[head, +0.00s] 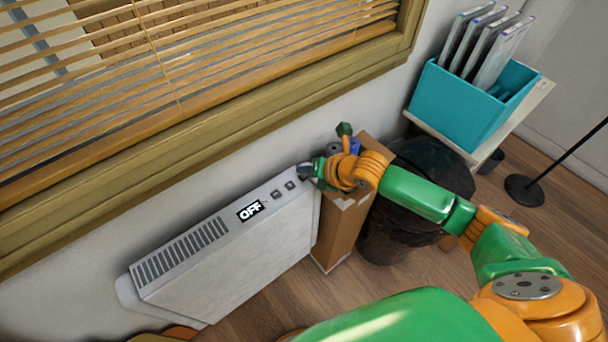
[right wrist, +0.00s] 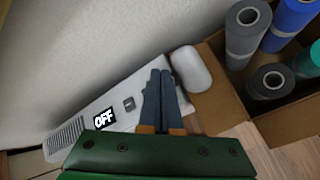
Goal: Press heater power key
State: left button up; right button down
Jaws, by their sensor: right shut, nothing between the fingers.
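The white heater (head: 232,262) stands against the wall below the window. Its display (head: 250,210) reads OFF, and dark keys (head: 283,190) sit along the top panel to the right of the display. My right gripper (head: 306,171) is at the heater's right end, over the top panel. In the right wrist view its shut, empty fingers (right wrist: 163,74) point along the panel; the display (right wrist: 104,118) and one key (right wrist: 129,103) show to their left. The fingers hide part of the panel, and I cannot tell whether they touch it. My left gripper is not in view.
A cardboard box (head: 341,228) with rolls (right wrist: 248,28) stands just right of the heater. A black bin (head: 385,236) is beside it. A teal file box (head: 455,105) sits on a shelf at the right. Blinds (head: 180,55) cover the window above.

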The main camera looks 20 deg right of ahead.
aim_at(306, 181)
jog(key=shift+f, duration=0.4)
jog(key=shift+f, duration=0.1)
dwell(0.3)
jog(key=shift+r+p, duration=0.6)
jog(key=shift+p, duration=0.05)
notch_tip(306, 181, up, 6)
jog(key=p, duration=0.6)
jog(key=shift+p, duration=0.3)
